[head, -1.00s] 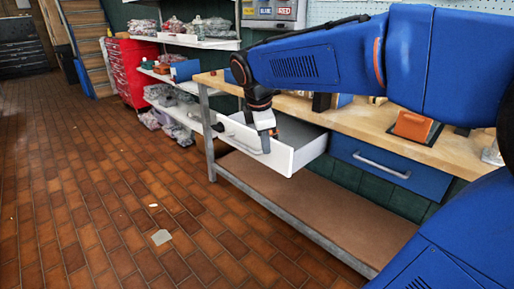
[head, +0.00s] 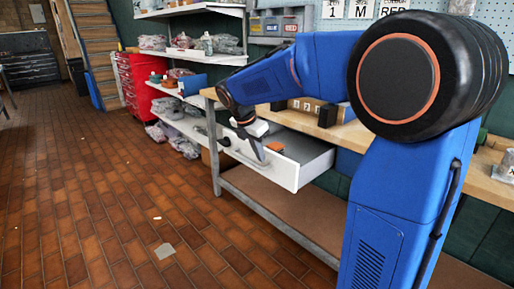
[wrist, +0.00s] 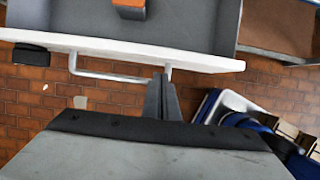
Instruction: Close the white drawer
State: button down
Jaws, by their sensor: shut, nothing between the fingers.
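The white drawer (head: 284,178) is pulled out from under the workbench. A bar handle (head: 245,157) runs along its front. In the wrist view I look down on the top edge of its front (wrist: 205,59), with the handle (wrist: 110,77) below it. An orange object (head: 275,146) lies inside on the grey floor; it also shows in the wrist view (wrist: 130,9). My gripper (head: 262,158) is shut and empty, just outside the drawer front. In the wrist view its fingertips (wrist: 160,78) are by the handle's right end; I cannot tell if they touch it.
The wooden bench top (head: 350,133) runs behind the drawer, with a lower brown shelf (head: 290,212) beneath. A red tool cabinet (head: 135,80) and loaded shelves (head: 195,58) stand behind. The brick floor (head: 100,180) at left is open.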

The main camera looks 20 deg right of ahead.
jog(key=shift+x, duration=2.25)
jog(key=w+d, duration=0.2)
jog(key=d, duration=0.4)
jog(key=w+d, duration=0.2)
jog(key=d, duration=0.4)
jog(key=w+d, duration=0.2)
jog(key=d, duration=0.4)
jog(key=shift+w+d, duration=0.25)
jog(key=shift+w, duration=0.1)
jog(key=shift+r, duration=0.1)
